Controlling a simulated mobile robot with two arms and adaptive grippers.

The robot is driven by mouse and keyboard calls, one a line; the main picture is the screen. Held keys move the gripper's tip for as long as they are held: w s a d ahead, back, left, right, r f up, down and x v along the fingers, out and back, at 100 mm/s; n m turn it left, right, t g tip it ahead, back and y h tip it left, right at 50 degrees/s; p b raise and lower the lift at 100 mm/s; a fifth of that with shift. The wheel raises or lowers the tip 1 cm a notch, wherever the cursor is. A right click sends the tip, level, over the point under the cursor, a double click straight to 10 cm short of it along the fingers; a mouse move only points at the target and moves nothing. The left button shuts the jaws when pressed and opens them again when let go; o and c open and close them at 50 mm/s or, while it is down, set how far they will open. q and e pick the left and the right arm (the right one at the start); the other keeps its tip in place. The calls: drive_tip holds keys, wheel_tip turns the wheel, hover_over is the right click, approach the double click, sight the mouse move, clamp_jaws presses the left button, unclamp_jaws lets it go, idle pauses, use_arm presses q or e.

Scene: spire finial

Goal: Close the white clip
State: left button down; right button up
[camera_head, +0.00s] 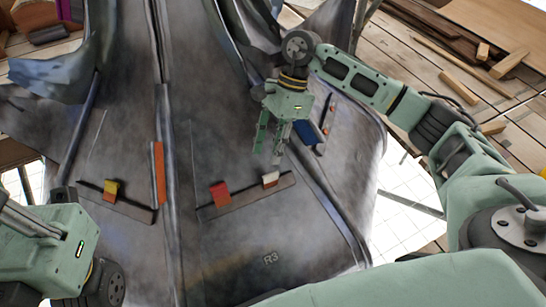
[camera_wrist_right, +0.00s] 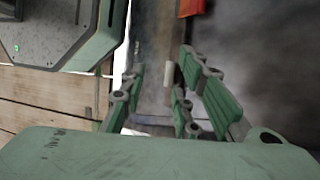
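The white clip (camera_head: 270,180) sits near the right end of a dark bar on the grey metal panel in the head view. It looks slightly tilted; whether it is open or closed is hard to tell. In the right wrist view a small pale piece, apparently the white clip (camera_wrist_right: 169,74), shows between the fingers. My right gripper (camera_head: 268,156) is open and empty, with its fingers pointing down just above the clip, apparently apart from it. The fingers also show spread in the right wrist view (camera_wrist_right: 160,78). My left gripper is out of view.
A red clip (camera_head: 220,194) sits left on the same dark bar (camera_head: 240,203). A yellow-red clip (camera_head: 111,190) is on another bar farther left. A blue piece (camera_head: 304,131) with small orange pieces lies right of my gripper. Wooden planks (camera_head: 508,62) lie at upper right.

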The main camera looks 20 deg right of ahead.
drive_tip(key=shift+r, duration=0.3)
